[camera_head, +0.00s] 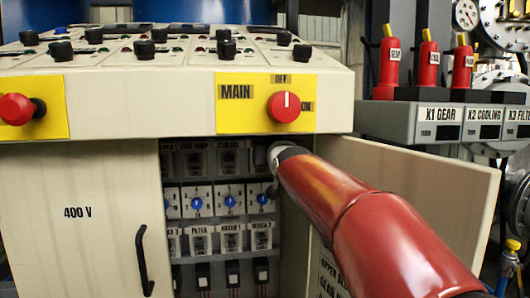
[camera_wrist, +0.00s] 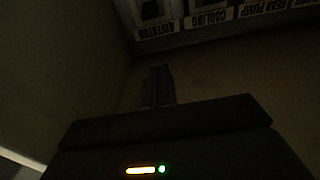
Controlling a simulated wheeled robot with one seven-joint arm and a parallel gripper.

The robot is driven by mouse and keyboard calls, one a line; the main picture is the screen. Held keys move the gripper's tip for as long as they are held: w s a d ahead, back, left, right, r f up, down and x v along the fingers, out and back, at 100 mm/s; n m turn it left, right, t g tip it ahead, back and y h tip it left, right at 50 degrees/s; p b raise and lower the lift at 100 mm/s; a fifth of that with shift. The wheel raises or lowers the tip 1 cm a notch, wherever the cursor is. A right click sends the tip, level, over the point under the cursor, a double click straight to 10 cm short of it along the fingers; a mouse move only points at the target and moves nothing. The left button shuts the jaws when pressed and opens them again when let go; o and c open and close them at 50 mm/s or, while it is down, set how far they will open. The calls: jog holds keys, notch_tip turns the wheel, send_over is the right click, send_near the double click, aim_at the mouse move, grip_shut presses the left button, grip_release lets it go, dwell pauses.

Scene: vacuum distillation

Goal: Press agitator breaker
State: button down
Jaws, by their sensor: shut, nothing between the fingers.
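The agitator breaker (camera_wrist: 152,9) shows upside down at the top edge of the dark wrist view, with its agitator label (camera_wrist: 155,30) beside it. Only part of the breaker is in that frame. My gripper (camera_wrist: 158,72) is shut and empty, with its fingertips together. In the picture they lie just below the agitator label, apart from it; the depth gap is hard to judge. In the head view my red arm reaches into the upper right of the open cabinet (camera_head: 80,235), and my gripper is hidden there.
The cooling label (camera_wrist: 209,18) and gear pump label (camera_wrist: 264,6) follow to the right. Blue dials (camera_head: 230,201) and lower breakers fill the cabinet. The open right door (camera_head: 440,185) stands close beside my arm. The red main switch (camera_head: 284,106) is above.

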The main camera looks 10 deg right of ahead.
dwell(0.3)
jog(key=w+p, duration=0.2)
jog(key=w, duration=0.8)
jog(key=shift+w+r, duration=0.15)
jog(key=f, duration=0.1)
jog(key=s+f, duration=0.1)
jog(key=f, duration=0.1)
jog(key=shift+s+f+b, duration=0.35)
jog(key=shift+f+b, duration=0.05)
jog(key=shift+f, duration=0.1)
jog(key=shift+s+f+t+b, duration=0.1)
jog(key=shift+f+t+b, duration=0.15)
jog(key=shift+b, duration=0.9)
jog(key=shift+f+t+b, duration=0.15)
jog(key=shift+t+b, duration=0.2)
jog(key=shift+b, duration=0.55)
